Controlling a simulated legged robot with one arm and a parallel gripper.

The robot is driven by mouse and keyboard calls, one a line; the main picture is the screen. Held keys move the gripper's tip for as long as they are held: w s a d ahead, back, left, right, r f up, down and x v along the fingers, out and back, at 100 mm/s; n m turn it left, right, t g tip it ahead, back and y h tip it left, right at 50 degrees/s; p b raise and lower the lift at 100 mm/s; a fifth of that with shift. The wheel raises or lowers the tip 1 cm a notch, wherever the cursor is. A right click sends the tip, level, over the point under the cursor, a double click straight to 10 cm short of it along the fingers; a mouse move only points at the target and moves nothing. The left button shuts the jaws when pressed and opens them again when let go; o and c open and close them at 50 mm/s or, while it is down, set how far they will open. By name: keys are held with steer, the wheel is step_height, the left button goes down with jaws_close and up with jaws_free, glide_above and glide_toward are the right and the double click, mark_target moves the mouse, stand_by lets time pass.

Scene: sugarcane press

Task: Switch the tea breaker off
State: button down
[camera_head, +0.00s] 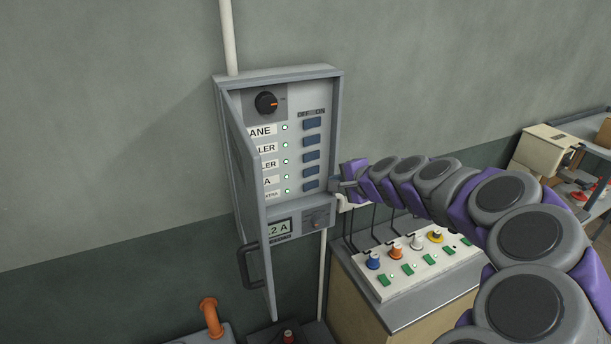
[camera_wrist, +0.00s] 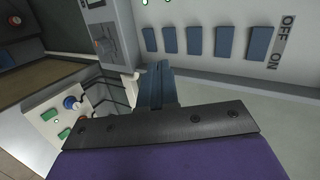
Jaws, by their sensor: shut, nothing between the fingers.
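The breaker panel (camera_head: 337,110) is a grey wall box with a column of blue switches. The fourth row's label, partly hidden by the door, ends in "A"; its switch (camera_head: 311,170) also shows in the wrist view (camera_wrist: 171,39). Its green light (camera_head: 286,177) is lit. The switches look alike in position; I cannot tell which side is pressed. My gripper (camera_head: 335,185) is shut and empty, at the box's right edge beside the bottom switch (camera_head: 311,185). In the wrist view its fingers (camera_wrist: 155,75) point toward the lower switches, apparently apart from them.
The panel door (camera_head: 248,190) hangs open on the left, covering part of the labels. A control box (camera_head: 410,272) with coloured knobs stands below my arm. An OFF/ON label (camera_wrist: 280,42) borders the top switch.

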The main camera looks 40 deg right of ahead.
steer(key=shift+d, duration=0.15)
glide_toward(308, 173)
step_height(308, 173, down, 3)
steer(key=w, duration=0.2)
steer(key=shift+w+d+b, duration=0.2)
steer(key=shift+w, duration=0.35)
steer(key=shift+w+d+b, duration=0.15)
steer(key=shift+w+b, duration=0.05)
steer(key=shift+w, duration=0.3)
steer(key=shift+w+d, duration=0.15)
steer(key=shift+w, duration=0.55)
